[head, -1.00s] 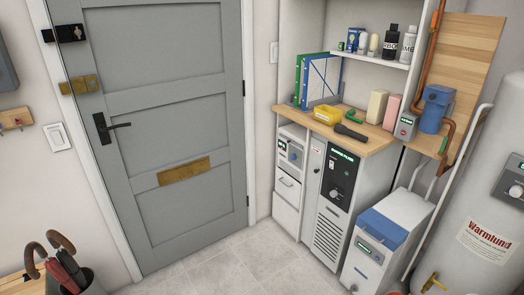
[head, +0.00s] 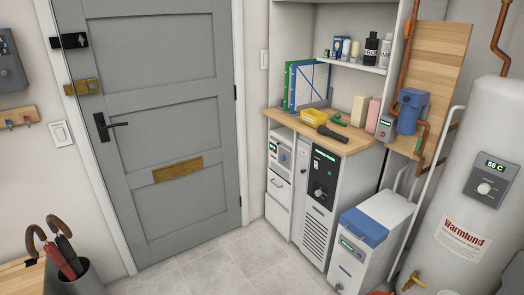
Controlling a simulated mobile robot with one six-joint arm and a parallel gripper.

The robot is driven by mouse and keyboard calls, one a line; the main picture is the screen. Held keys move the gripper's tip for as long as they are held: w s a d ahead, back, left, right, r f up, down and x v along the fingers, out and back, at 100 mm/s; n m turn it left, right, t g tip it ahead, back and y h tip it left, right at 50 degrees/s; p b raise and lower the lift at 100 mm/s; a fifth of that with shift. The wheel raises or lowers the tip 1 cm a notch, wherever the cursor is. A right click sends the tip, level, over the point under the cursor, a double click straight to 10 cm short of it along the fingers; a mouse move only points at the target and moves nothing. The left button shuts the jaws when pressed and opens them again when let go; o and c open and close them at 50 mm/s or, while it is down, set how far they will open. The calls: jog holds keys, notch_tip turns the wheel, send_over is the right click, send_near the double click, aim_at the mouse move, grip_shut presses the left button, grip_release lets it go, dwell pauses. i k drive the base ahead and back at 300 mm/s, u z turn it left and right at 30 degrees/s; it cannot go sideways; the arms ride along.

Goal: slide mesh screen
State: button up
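I cannot make out a mesh screen for certain in the head view. A blue-edged upright panel (head: 311,84) with thin diagonal lines stands on the wooden counter, beside a green-edged one (head: 287,85); I cannot tell whether either is mesh. A slotted grille (head: 316,238) is on the front of the cabinet with the black control panel (head: 323,178). My gripper is not in view.
A grey door (head: 160,120) stands shut at left. An umbrella bin (head: 78,280) is at bottom left. The counter (head: 345,143) holds a yellow tray and several small items. A white water heater (head: 470,170) stands at right. The tiled floor (head: 215,265) by the door is clear.

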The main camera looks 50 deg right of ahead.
aim_at(279, 143)
jog(key=z, duration=0.2)
jog(key=i, duration=1.1)
jog(key=z, duration=0.65)
jog(key=i, duration=0.65)
jog(key=z, duration=0.25)
jog(key=k, duration=0.9)
jog(key=z, duration=0.3)
jog(key=i, duration=0.15)
jog(key=u, duration=0.2)
